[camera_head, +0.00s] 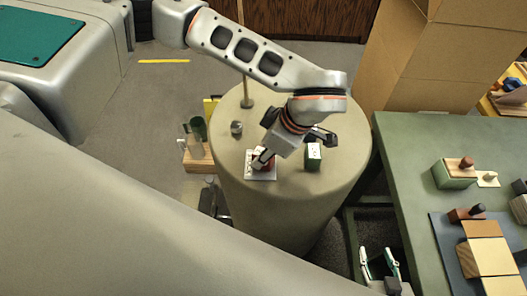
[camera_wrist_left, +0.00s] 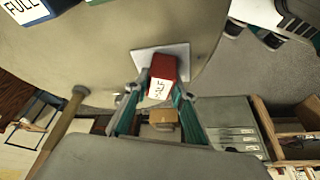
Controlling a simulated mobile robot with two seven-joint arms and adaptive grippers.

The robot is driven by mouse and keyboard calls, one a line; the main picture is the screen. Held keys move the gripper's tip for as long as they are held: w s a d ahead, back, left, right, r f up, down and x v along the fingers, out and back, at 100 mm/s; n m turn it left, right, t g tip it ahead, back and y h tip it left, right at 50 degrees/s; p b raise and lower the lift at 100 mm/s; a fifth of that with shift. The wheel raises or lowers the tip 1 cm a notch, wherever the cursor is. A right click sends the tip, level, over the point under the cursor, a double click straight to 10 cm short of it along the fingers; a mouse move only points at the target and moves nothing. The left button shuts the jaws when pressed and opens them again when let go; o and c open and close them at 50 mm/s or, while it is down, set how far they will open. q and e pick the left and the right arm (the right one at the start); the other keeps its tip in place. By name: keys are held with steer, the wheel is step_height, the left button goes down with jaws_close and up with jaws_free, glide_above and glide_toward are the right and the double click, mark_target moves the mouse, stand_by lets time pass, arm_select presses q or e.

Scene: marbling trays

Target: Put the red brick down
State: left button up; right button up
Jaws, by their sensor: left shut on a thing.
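The red brick (camera_wrist_left: 163,76) has a white label reading HALF. In the left wrist view it is between the fingers of my left gripper (camera_wrist_left: 158,100), which is shut on it. My right gripper (camera_head: 380,262) is open and empty at the lower right, beside the green table.
A green block with a white face (camera_head: 313,157) stands right of the plate on the round table (camera_head: 235,190). A small grey item (camera_head: 236,128) and a post (camera_head: 246,95) are behind. A blue block labelled FULL (camera_wrist_left: 38,8) shows in the wrist view. The green table (camera_head: 400,150) holds several blocks.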

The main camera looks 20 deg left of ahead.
arm_select(q)
steer(key=o, duration=1.1)
steer(key=shift+f, duration=0.1)
steer(key=shift+r, duration=0.25)
steer(key=b+v, duration=0.1)
steer(key=v, duration=1)
steer(key=shift+d+r, duration=0.15)
steer(key=shift+r, duration=0.25)
steer(key=shift+s, duration=0.1)
